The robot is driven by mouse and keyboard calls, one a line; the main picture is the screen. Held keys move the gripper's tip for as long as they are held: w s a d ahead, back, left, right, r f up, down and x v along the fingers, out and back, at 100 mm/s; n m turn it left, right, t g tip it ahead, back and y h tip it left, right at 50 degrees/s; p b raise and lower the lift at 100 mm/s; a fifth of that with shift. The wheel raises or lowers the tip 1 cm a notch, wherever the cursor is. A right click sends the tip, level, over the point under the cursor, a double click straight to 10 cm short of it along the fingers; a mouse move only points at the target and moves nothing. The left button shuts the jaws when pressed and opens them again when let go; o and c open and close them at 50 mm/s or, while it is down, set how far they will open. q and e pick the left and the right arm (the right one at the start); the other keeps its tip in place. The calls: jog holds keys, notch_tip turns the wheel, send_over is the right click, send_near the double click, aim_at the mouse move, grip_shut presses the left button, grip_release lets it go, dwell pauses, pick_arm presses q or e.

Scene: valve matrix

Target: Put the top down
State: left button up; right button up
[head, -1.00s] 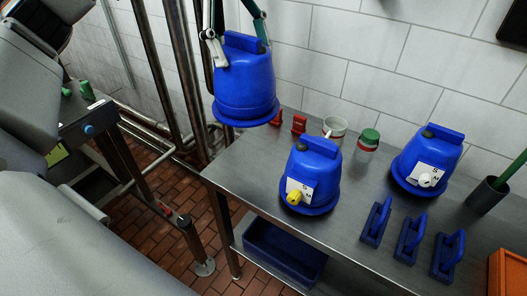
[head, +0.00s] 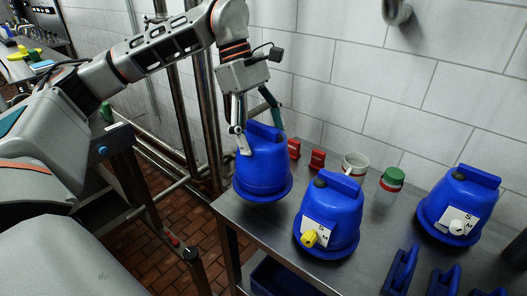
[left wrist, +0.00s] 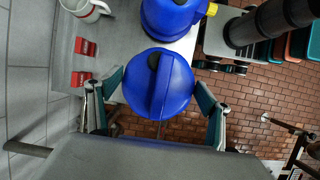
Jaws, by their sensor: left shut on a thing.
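My left gripper (head: 261,132) is shut on the raised grip of a blue top (head: 262,178), a bucket-shaped piece with a flared rim. The top is upright at the left end of the steel table (head: 236,208). I cannot tell whether its rim touches the table. In the left wrist view the top (left wrist: 158,95) lies between the two fingers (left wrist: 160,100), with its ridge running between them. My right gripper is not in view.
A blue unit with a yellow knob (head: 328,222) stands close to the right of the held top. Another with a white knob (head: 458,205) is farther right. Red blocks (head: 317,160), a mug (head: 354,165) and a green-lidded jar (head: 389,188) stand behind. Blue handled pieces (head: 401,268) are in front.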

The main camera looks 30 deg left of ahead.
pick_arm(q)
jog(key=shift+f, duration=0.45)
notch_tip(320, 180, down, 4)
jog(key=shift+r+b, duration=0.2)
jog(key=shift+b, duration=0.1)
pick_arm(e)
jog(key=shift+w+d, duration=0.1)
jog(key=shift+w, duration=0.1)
pick_arm(q)
jog(key=shift+r, duration=0.1)
jog(key=o, duration=2)
jog(key=shift+f, duration=0.2)
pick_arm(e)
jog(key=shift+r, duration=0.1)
